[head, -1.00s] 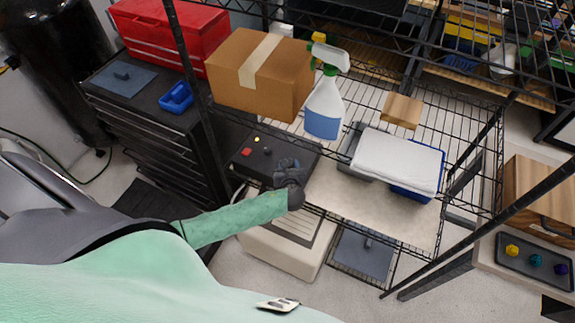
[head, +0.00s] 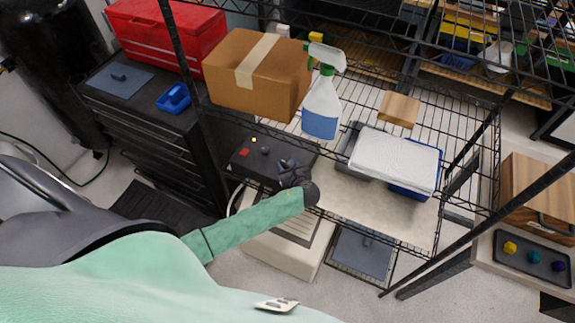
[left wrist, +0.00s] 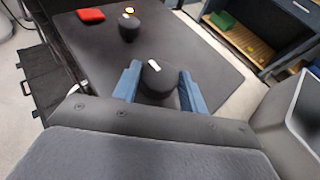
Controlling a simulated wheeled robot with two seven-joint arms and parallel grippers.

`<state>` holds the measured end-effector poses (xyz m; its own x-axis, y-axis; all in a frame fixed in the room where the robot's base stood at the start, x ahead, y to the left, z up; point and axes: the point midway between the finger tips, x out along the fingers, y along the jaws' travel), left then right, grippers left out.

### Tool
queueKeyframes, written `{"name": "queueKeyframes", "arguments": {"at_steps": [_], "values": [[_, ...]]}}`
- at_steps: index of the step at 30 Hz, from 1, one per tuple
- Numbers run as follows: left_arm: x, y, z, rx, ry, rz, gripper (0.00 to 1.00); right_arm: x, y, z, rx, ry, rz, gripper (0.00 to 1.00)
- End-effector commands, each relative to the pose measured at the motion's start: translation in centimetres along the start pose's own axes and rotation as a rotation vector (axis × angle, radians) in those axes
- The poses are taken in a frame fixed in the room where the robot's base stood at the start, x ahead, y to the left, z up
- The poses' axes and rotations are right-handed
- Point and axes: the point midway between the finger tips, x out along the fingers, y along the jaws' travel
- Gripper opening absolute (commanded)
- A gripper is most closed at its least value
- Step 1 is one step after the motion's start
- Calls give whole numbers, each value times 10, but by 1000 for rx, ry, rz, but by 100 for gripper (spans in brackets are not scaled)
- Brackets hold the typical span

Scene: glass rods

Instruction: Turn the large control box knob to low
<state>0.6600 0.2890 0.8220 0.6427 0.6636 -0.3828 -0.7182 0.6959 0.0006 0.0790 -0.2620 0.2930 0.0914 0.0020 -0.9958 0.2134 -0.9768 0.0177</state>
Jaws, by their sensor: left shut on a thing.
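The dark control box (head: 230,168) lies on the wire shelf, with a red button (head: 244,152), a small yellow light (head: 254,140) and a small dark knob (head: 265,151) on top. In the left wrist view, the large dark knob (left wrist: 158,82) stands between the blue-grey fingers of my left gripper (left wrist: 158,88), which is shut on it. A white mark shows on the knob's top, toward its far side. The small knob (left wrist: 129,28) and red button (left wrist: 90,15) are beyond it. In the head view my left gripper (head: 289,168) hides the large knob. I see no setting labels.
A cardboard box (head: 285,82) and a blue-and-white spray bottle (head: 320,108) stand behind the control box. A tray with a white cover (head: 398,158) lies to the right. A shelf post (head: 183,75) rises at the left.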

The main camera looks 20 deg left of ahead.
Motion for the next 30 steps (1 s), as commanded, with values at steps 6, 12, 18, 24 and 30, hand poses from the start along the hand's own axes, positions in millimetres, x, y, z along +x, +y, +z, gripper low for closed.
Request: {"name": "queueKeyframes", "arguments": {"at_steps": [6,12,18,24,30], "values": [[0,0,0,-1,0,0,64,0,0,0,0,0,0,36],[0,0,0,0,0,-1,64,0,-3,-1,1,1,-2,36],[-10,0,-3,-2,0,-2,64,7,-4,0,2,1,-3,36],[-39,0,-4,-3,1,-3,64,23,-5,1,1,1,-3,36],[-65,0,-2,-2,0,-1,64,33,-4,2,1,0,-3,36]]}}
